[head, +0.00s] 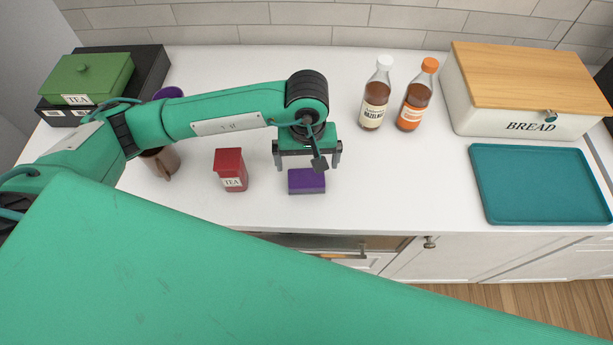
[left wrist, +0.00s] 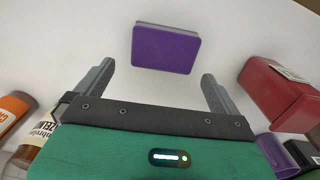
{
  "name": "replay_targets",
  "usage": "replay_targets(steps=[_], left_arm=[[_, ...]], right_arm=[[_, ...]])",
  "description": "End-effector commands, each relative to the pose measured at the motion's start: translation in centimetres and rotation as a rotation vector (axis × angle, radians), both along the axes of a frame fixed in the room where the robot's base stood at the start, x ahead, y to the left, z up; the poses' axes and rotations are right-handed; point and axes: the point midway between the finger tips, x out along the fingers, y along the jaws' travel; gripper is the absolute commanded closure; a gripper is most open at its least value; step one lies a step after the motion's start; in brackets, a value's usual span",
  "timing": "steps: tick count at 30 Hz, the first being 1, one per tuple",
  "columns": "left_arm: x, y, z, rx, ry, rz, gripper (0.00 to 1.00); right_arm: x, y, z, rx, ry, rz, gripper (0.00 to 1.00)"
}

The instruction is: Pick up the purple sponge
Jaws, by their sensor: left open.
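The purple sponge (head: 306,181) lies flat on the white counter near its front edge, with a darker layer along its side. It also shows in the left wrist view (left wrist: 166,48), beyond the fingertips and between their lines. My left gripper (head: 308,165) is open and empty, pointing down above the counter just behind the sponge. In the left wrist view its two fingers (left wrist: 152,78) are spread wide, and nothing is between them. The sponge is apart from both fingers. My right gripper is not in view.
A red tea tin (head: 231,170) stands left of the sponge, with a brown mug (head: 161,163) farther left. Two syrup bottles (head: 375,95) (head: 415,97) stand behind right. A teal tray (head: 540,184) and bread box (head: 515,110) are at right. Counter right of the sponge is clear.

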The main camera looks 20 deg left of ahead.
Motion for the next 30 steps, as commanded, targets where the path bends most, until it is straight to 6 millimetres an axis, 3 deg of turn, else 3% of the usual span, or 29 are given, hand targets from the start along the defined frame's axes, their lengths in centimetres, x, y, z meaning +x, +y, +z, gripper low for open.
replay_targets(steps=[3,9,18,19,25,30], left_arm=[[-0.2,0.2,-1.1,0.001,0.006,0.002,0.0],[-0.1,0.2,-3.5,0.001,0.004,0.0,0.0],[-0.1,0.2,-4.2,0.001,0.001,-0.001,0.0],[-0.1,0.2,-4.2,0.001,0.001,-0.001,0.02],[-0.1,0.2,-4.2,0.0,0.001,-0.001,0.41],[-0.1,0.2,-4.2,0.0,0.001,0.0,0.44]], right_arm=[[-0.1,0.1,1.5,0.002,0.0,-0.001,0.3],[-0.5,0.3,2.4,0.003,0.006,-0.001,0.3],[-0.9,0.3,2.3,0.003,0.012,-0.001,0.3],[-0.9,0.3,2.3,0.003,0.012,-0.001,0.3],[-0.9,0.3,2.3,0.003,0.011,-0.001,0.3],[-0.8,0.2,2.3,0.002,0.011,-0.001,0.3]])
